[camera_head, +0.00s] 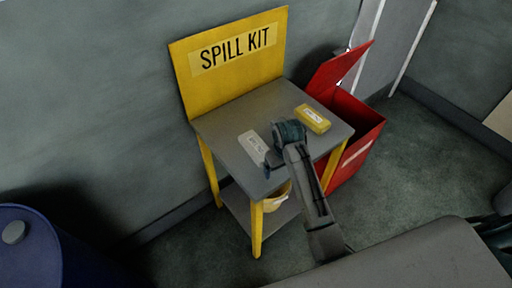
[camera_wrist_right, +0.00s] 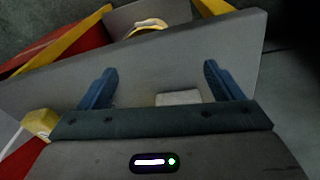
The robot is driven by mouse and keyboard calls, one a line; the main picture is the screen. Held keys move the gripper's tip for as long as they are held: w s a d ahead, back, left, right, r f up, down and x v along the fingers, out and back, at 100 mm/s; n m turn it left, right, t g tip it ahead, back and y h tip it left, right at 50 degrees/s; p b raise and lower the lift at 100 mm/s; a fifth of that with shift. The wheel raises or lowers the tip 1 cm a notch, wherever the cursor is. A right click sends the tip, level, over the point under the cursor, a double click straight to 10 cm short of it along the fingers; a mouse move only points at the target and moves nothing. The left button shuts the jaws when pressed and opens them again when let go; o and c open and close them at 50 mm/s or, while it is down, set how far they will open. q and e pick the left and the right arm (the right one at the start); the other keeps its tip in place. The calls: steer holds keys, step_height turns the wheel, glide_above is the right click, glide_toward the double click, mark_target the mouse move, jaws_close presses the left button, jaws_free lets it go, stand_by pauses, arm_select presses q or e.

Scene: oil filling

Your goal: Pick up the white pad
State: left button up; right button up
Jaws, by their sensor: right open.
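The white pad (camera_head: 253,148) lies flat on the grey top of the spill kit table (camera_head: 237,116), left of the yellow pack. My right gripper (camera_head: 271,149) is over the table, close to the right side of the pad. In the right wrist view, my right gripper (camera_wrist_right: 161,74) has its two blue fingers wide apart with nothing held. The pad (camera_wrist_right: 179,98) shows there between the fingers, partly hidden by the gripper body. I cannot tell how high the fingers are above the tabletop. My left gripper is not in view.
A yellow pack (camera_head: 313,118) lies on the table to the right of my gripper. A red bin (camera_head: 357,140) with its lid raised stands right of the table. A yellow container (camera_head: 277,197) sits on the lower shelf. A blue drum (camera_head: 35,250) stands at lower left.

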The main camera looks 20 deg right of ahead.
step_height(320, 180, up, 8)
steer(key=n+g, duration=0.1)
glide_above(256, 145)
step_height(256, 145, down, 5)
steer(key=shift+d+f+p, duration=0.1)
steer(key=shift+p, duration=0.55)
step_height(256, 145, down, 4)
steer(key=shift+p, duration=0.9)
steer(key=shift+f, duration=0.65)
steer(key=c, duration=1.1)
step_height(256, 145, up, 9)
steer(key=shift+f+b, duration=0.1)
steer(key=shift+b, duration=0.95)
steer(key=shift+r, duration=0.65)
